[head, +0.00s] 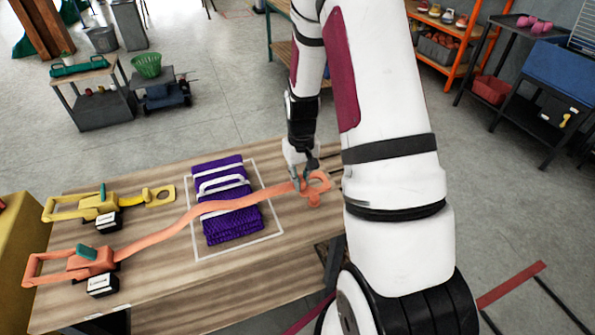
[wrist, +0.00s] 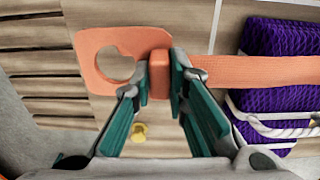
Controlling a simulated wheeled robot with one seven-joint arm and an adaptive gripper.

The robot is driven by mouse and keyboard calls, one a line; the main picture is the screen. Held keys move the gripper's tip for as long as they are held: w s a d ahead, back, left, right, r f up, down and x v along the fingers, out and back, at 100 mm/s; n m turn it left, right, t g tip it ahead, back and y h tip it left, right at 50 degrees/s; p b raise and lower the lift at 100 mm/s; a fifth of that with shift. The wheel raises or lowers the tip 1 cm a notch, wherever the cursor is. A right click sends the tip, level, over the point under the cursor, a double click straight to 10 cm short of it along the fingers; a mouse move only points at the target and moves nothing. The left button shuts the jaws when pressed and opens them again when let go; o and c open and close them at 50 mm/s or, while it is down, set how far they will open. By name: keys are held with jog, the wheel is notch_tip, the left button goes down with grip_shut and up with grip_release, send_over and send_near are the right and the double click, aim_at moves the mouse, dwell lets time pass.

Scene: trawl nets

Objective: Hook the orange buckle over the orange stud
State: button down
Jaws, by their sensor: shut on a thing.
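The orange buckle (wrist: 93,48) is a flat plate with a round hole, on the end of an orange strap (wrist: 260,70). My gripper (wrist: 160,80) is shut on the raised orange tab behind the hole. In the head view my gripper (head: 301,186) holds the buckle (head: 321,178) over the table's right end. The strap runs left across the purple net bundle (head: 225,222) to an orange ratchet (head: 88,262). A small orange piece (head: 313,201) shows just below the buckle, probably the orange stud. I cannot tell the gap between them. The wrist view shows no clear stud under the buckle.
A yellow stud (wrist: 138,132) stands on the table beyond the buckle. A yellow ratchet (head: 95,207) with a short yellow strap (head: 160,195) lies at the back left. A white outline (head: 277,210) surrounds the bundle. The wooden table (head: 190,285) is clear in front.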

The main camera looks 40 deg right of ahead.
jog(key=shift+f+b, duration=1.75)
jog(key=shift+f, duration=2.4)
jog(key=c, duration=1.5)
grip_release()
notch_tip(320, 180, up, 12)
